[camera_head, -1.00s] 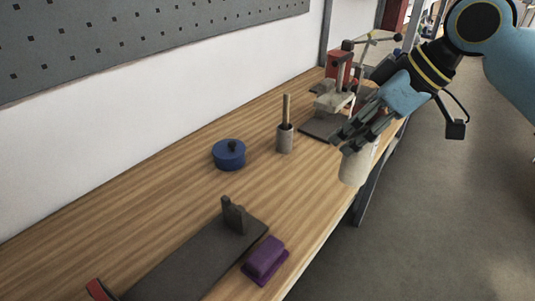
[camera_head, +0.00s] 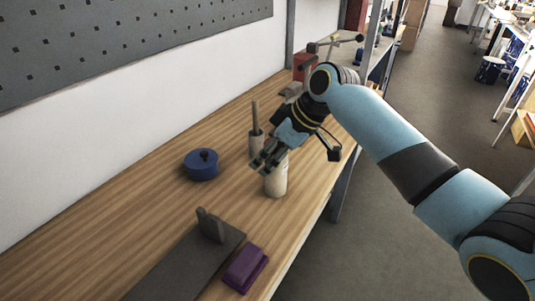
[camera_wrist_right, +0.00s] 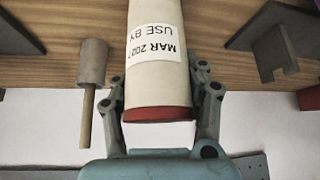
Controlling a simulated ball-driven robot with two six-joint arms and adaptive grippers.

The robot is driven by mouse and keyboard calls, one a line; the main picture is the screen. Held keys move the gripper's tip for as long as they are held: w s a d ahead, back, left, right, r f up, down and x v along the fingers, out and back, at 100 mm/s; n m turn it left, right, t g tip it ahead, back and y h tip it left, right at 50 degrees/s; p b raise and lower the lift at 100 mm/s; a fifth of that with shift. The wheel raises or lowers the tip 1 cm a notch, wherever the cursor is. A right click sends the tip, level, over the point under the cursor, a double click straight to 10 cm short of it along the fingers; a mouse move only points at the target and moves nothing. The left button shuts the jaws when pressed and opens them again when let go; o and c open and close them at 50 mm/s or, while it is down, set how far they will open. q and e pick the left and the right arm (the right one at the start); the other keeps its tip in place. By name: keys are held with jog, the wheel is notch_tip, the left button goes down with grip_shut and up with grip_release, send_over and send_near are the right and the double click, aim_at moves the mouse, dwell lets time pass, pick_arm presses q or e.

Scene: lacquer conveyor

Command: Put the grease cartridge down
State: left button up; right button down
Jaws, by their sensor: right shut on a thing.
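The grease cartridge (camera_head: 276,180) is a cream cylinder, roughly upright near the bench's front edge. In the right wrist view the cartridge (camera_wrist_right: 158,75) shows a white "USE BY" label and a dark red end. My right gripper (camera_head: 267,161) is shut on it, with one finger on each side in the right wrist view (camera_wrist_right: 160,100). I cannot tell whether its lower end touches the bench. My left gripper is not in view.
The wooden bench (camera_head: 130,215) has bare room in front of the blue lidded pot (camera_head: 201,166). A grey holder with a stick (camera_head: 256,143) stands behind the cartridge. A dark plate with an upright bracket (camera_head: 190,262) and a purple block (camera_head: 245,268) lie nearer.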

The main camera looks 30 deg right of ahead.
jog(key=c, duration=0.6)
grip_release()
jog(key=shift+c, duration=0.2)
jog(key=v, duration=1.2)
jog(key=shift+s+a, duration=0.1)
jog(key=shift+a, duration=0.05)
